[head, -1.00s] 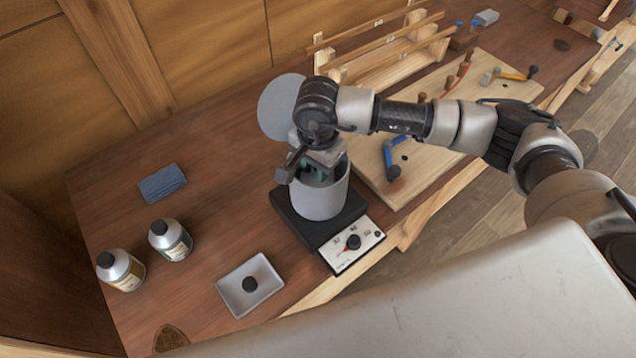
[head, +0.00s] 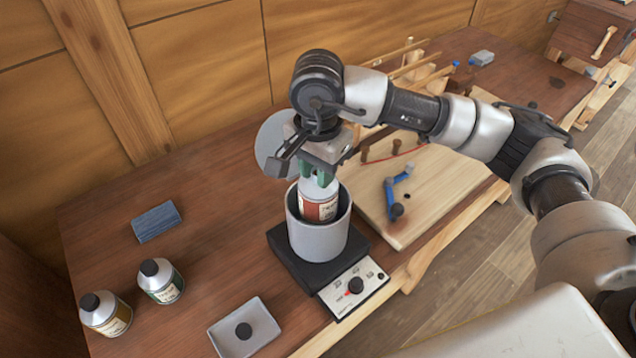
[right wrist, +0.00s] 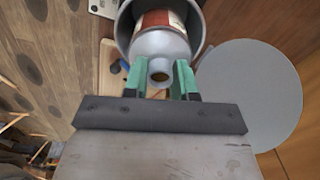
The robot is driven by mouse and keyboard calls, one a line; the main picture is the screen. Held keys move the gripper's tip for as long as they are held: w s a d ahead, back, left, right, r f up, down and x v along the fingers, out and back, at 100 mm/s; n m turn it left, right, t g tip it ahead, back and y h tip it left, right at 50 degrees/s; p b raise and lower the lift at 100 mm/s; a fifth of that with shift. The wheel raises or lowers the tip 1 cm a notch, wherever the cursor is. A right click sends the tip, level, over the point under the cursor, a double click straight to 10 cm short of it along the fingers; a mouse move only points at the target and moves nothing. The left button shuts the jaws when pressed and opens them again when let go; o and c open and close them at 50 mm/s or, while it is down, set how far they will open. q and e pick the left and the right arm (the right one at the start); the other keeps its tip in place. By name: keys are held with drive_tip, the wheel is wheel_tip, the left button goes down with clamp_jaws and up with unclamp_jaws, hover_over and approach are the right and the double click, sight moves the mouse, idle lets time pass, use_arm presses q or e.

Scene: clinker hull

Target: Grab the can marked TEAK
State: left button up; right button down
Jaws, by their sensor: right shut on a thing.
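My right gripper (head: 318,176) is shut on a can with a red and white label (head: 319,205), gripped near its neck. The can is upright and partly out of the grey pot (head: 318,243), its lower part hidden inside. The right wrist view shows the can's open neck (right wrist: 160,72) between the green fingers (right wrist: 168,84). I cannot read its label. Two more silver cans with black caps stand at the left: one with a dark green label (head: 161,281) and one with a yellow-brown label (head: 105,313). Their lettering is too small to read. My left gripper is not in view.
The pot stands on a black heater with a dial panel (head: 354,287). A round grey lid (head: 267,146) is behind it. A small tray (head: 224,344) holds a black cap (head: 243,331). A blue cloth (head: 156,221) lies left. A wooden board (head: 440,200) is at the right.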

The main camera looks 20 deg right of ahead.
drive_tip(key=shift+r+p, duration=4.25)
drive_tip(key=shift+r, duration=0.15)
drive_tip(key=shift+f, duration=0.1)
